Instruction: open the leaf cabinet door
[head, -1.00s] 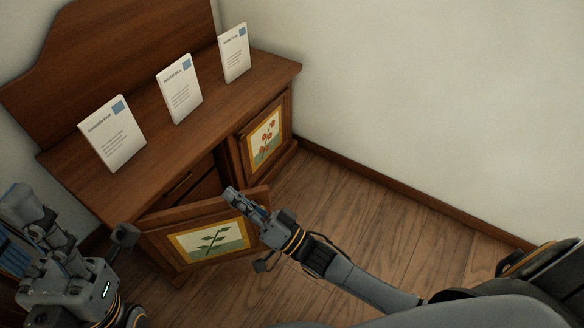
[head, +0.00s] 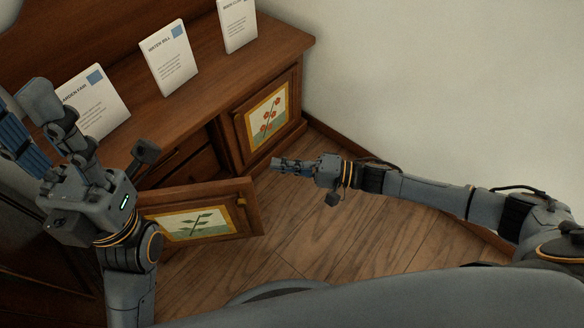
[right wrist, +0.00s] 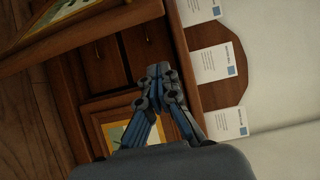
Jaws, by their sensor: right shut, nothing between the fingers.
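The leaf cabinet door (head: 253,211), a wooden panel with a green leaf picture in a yellow frame, stands swung outward from the cabinet (head: 222,95) in the head view. A small yellow knob (head: 241,200) shows near its free edge. Behind it the inside with drawers (head: 193,172) is partly visible. In the right wrist view the door (right wrist: 85,38) crosses the upper left. My right gripper (head: 277,164) is shut and empty, just beyond the door's free edge and apart from it. My left gripper (head: 32,122) is open and empty, at the left in front of the cabinet.
The flower door (head: 290,123) is closed to the right of the opening. Three white cards, such as the middle one (head: 169,60), stand on the cabinet top. A pale wall (head: 440,90) bounds the right side. Wooden floor (head: 330,240) is clear in front.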

